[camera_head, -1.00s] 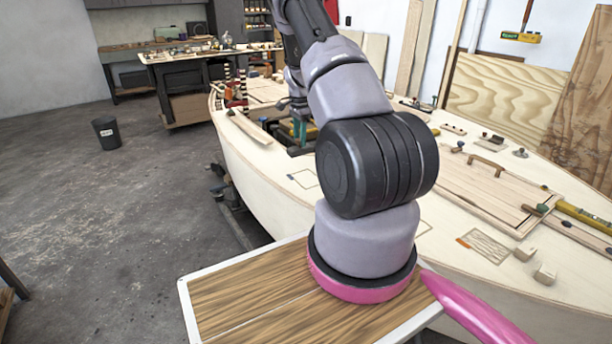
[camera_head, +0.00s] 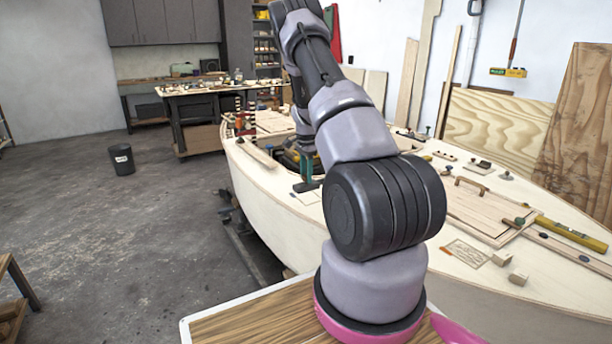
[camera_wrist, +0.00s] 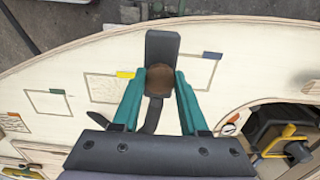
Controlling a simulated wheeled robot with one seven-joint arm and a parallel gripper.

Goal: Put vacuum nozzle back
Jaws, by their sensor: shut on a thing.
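The vacuum nozzle looks like a dark grey flat piece (camera_wrist: 163,48) with a round brown end between my fingertips in the wrist view. My gripper (camera_wrist: 159,80) has teal fingers shut on that brown part. A dark strap-like piece hangs below it. The nozzle is over the pale plywood deck (camera_wrist: 75,55); I cannot tell whether it touches. In the head view my gripper (camera_head: 307,168) is over the hull's near left side, with the dark nozzle (camera_head: 306,187) under it. My arm hides part of the deck.
Outlined rectangles with coloured tags (camera_wrist: 48,103) mark the deck. A cavity with a yellow-handled part (camera_wrist: 285,140) lies right of my gripper. Wood blocks (camera_head: 518,277), a yellow level (camera_head: 572,233) and a handled panel (camera_head: 480,209) lie farther right. The floor at left is open.

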